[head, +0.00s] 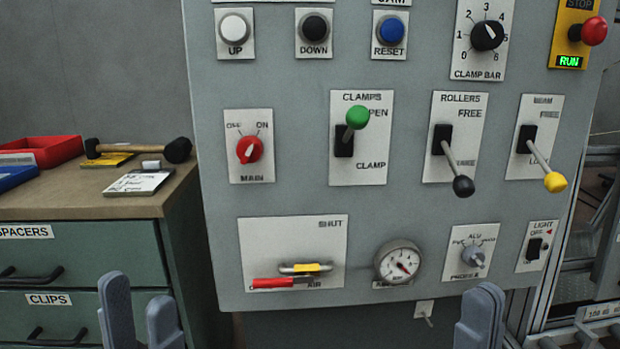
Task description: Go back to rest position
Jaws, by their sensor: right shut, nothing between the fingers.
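My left gripper (139,298) shows at the bottom left of the head view, in front of the green drawer cabinet. Its two grey fingers stand apart with nothing between them. My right gripper (482,305) shows at the bottom, right of the middle, just below the control panel's lower edge. Its fingers are together and empty. Both grippers point up in the picture and appear clear of the panel's controls. The arms behind them are out of view.
The grey control panel (300,210) fills the middle, with levers for clamps (356,117), rollers (462,186) and beam (554,182) sticking out. A red-handled air valve (272,283) sits low. Left stands a cabinet (75,255) with a mallet (178,150) on top.

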